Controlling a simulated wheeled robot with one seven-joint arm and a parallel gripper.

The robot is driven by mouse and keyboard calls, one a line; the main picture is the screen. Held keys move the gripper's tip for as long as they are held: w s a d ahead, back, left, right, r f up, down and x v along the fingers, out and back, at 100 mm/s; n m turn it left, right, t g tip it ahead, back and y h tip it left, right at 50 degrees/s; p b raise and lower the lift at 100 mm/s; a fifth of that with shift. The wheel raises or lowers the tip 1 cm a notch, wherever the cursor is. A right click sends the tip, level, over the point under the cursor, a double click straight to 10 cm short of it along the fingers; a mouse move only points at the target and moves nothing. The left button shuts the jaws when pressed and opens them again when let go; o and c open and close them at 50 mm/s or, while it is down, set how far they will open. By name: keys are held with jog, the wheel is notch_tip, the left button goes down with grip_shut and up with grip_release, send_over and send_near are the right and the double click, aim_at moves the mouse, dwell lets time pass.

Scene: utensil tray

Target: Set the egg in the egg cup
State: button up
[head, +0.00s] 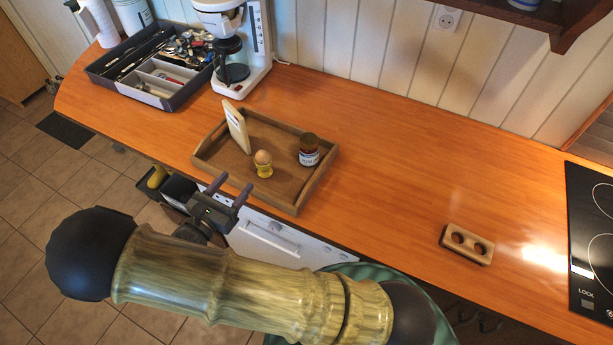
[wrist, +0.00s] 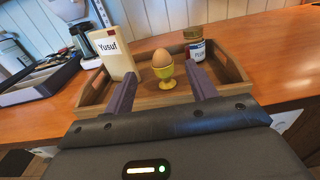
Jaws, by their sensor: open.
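The brown egg (head: 262,156) sits upright in the yellow egg cup (head: 264,171), on the wooden tray (head: 296,201). In the wrist view the egg (wrist: 162,58) rests in the bowl of the stemmed cup (wrist: 167,79). My gripper (head: 233,185) is open and empty at the tray's front edge, on the near side of the cup. In the wrist view its two fingers (wrist: 159,78) point toward the cup, one on each side of it in the picture. I see no contact between fingers and cup or egg.
A two-hole wooden block (head: 467,244) lies on the right counter. The cutlery tray (head: 178,98) and coffee maker (head: 262,40) are behind left. Mid-counter is clear.

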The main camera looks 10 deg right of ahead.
jog(key=s+d+m+g+y, duration=0.1)
jog(key=s+d+m+g, duration=0.2)
jog(key=d+m+g, duration=0.5)
jog(key=s+d+m+g+y, duration=0.25)
jog(key=d+m+g, duration=0.35)
jog(key=d, duration=0.4)
jog(key=s+d+r+m+t+y, duration=0.2)
jog(key=d+r+m+y, duration=0.3)
jog(key=m, duration=0.9)
notch_tip(320, 180, up, 3)
jog(key=s+y, duration=0.1)
jog(key=y, duration=0.1)
jog(key=shift+s+r+t+y, duration=0.15)
jog(key=shift+r+t+y, duration=0.05)
jog(key=shift+t+y, duration=0.2)
jog(key=shift+d, duration=0.15)
jog(key=shift+c, duration=0.5)
